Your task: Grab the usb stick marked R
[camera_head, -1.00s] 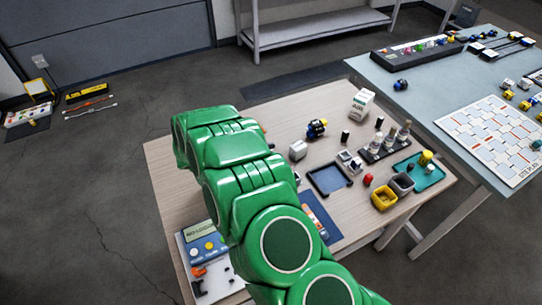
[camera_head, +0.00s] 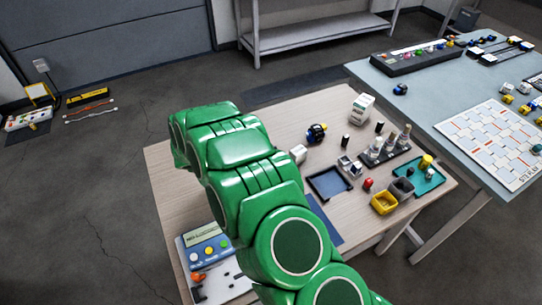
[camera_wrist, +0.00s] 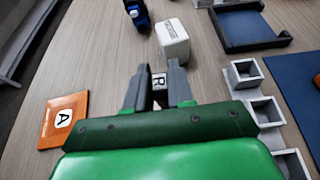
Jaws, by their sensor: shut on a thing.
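The usb stick marked R (camera_wrist: 159,82) shows in the wrist view as a small piece with a white face and a dark letter R. My gripper (camera_wrist: 159,76) has its two grey fingers on either side of it and is shut on it. Most of the stick's body is hidden between the fingers. I cannot tell whether it is clear of the table. In the head view my green arm hides the gripper and the stick.
An orange piece marked A (camera_wrist: 63,120) lies left of my gripper. A white block (camera_wrist: 172,40) stands just beyond the fingers, with a dark blue tray (camera_wrist: 222,38) and grey square holders (camera_wrist: 243,76) to the right. Yellow (camera_head: 384,204) and grey bins stand farther right.

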